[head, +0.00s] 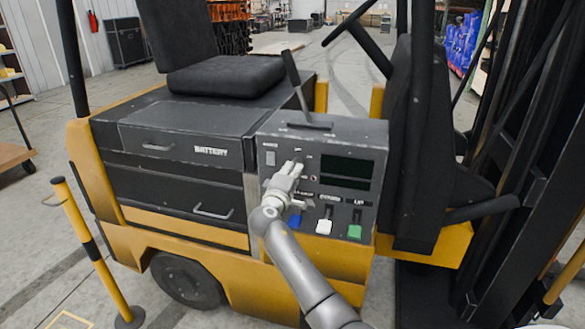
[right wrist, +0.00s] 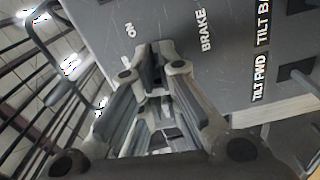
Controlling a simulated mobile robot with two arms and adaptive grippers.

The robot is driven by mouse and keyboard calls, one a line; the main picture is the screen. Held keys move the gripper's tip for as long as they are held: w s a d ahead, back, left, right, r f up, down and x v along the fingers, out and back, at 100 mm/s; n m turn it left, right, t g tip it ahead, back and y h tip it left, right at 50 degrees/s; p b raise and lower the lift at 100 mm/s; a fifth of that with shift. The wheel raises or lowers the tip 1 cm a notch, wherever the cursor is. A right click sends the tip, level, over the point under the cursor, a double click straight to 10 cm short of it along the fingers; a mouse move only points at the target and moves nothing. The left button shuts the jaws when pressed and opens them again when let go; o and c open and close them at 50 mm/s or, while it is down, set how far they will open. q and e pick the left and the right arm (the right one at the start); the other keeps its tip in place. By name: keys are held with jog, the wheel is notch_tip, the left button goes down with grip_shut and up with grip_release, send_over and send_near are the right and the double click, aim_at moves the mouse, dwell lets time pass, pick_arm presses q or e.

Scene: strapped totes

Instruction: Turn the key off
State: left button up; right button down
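The key switch is on the grey control panel (head: 330,139) on the side of the yellow and black forklift. My right gripper (head: 295,167) reaches the panel's upper left part and covers most of the switch in the head view. The key's exact angle is mostly hidden. My left gripper is not in view.
A tall lever (head: 295,80) rises from the panel top. Dark displays (head: 347,168) lie right of the gripper. A yellow post (head: 92,245) stands at left.

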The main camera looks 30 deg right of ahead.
jog(key=shift+r+n, duration=0.3)
jog(key=shift+n, duration=0.3)
jog(key=shift+p, duration=0.3)
jog(key=c, duration=1.4)
grip_release()
jog(key=o, duration=0.4)
jog(key=shift+w+d+f, duration=0.1)
jog(key=shift+d+f, duration=0.05)
jog(key=shift+f, duration=0.2)
jog(key=v, duration=1.2)
